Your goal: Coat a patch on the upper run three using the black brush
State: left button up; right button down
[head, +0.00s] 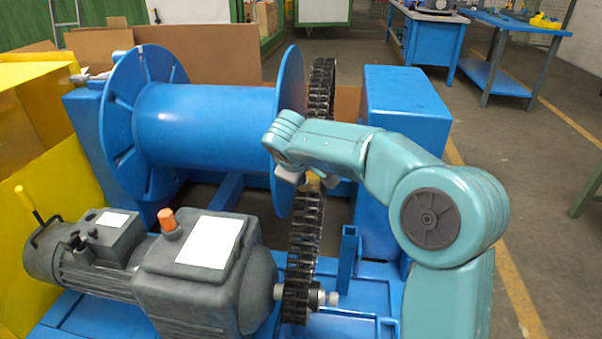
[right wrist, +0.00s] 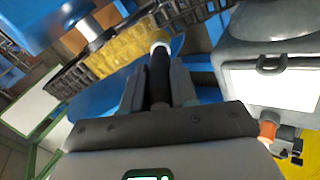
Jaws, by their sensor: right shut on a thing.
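The black chain (head: 306,225) runs from the small sprocket by the motor up past the blue drum's flange. In the right wrist view the chain (right wrist: 190,14) crosses the top, and a stretch of it is yellow (right wrist: 118,50). My right gripper (head: 300,180) is beside the chain, partly hidden by its own arm in the head view. In the right wrist view my right gripper (right wrist: 160,88) is shut on the black brush (right wrist: 158,78). The brush's pale tip end is at the yellow stretch; whether it touches is unclear. My left gripper is in neither view.
The blue drum (head: 205,115) stands left of the chain, and a blue housing (head: 405,95) stands right of it. The grey motor and gearbox (head: 205,275) with an orange cap (head: 167,219) sit in front. Yellow panels (head: 50,150) stand at the left.

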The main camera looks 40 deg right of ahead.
jog(key=shift+s+a+r, duration=0.2)
jog(key=shift+r, duration=0.15)
jog(key=shift+p+v, duration=0.5)
jog(key=shift+v, duration=1.1)
jog(key=shift+w+f, duration=0.1)
